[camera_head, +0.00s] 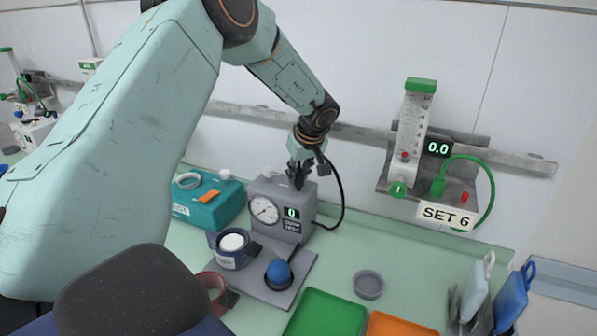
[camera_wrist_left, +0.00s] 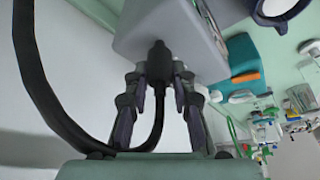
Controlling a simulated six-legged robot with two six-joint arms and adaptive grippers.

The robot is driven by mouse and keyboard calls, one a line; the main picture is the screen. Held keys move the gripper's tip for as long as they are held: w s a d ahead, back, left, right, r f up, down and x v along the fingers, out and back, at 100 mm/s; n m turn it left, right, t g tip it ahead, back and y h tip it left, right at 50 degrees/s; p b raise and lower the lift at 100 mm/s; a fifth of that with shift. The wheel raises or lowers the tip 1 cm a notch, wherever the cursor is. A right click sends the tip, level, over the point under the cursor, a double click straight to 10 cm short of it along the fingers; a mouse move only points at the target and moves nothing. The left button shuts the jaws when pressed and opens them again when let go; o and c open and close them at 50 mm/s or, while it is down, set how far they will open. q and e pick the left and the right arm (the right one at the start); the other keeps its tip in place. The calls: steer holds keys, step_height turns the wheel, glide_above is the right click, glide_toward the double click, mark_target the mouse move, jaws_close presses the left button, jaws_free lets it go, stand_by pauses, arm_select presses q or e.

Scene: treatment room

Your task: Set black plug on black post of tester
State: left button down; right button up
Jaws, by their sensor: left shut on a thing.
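The tester (camera_head: 283,230) is a grey box with a round dial and a small display reading 0, standing on the counter. My left gripper (camera_head: 300,176) points down at the tester's top right. In the left wrist view its fingers (camera_wrist_left: 160,80) are closed around the black plug (camera_wrist_left: 158,60), whose black cable (camera_head: 341,190) loops down to the tester's right side. The plug's far end meets or overlaps the grey tester housing (camera_wrist_left: 185,38) in that view. The black post is hidden, so I cannot tell whether the plug is seated. My right gripper is not in view.
A teal box (camera_head: 208,212) stands left of the tester. Green (camera_head: 325,315) and orange (camera_head: 400,327) trays lie at the front. A wall flowmeter (camera_head: 413,125) hangs at right.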

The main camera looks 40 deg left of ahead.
arm_select(q)
steer(key=shift+f, duration=0.8)
steer(key=shift+p, duration=0.4)
stand_by(1.0)
steer(key=c, duration=1)
jaws_free()
steer(key=shift+c, duration=0.2)
step_height(320, 180, up, 5)
steer(key=p, duration=0.5)
steer(key=shift+f, duration=0.1)
steer(key=shift+r+p, duration=0.45)
steer(key=shift+r, duration=0.7)
steer(key=shift+f, duration=0.1)
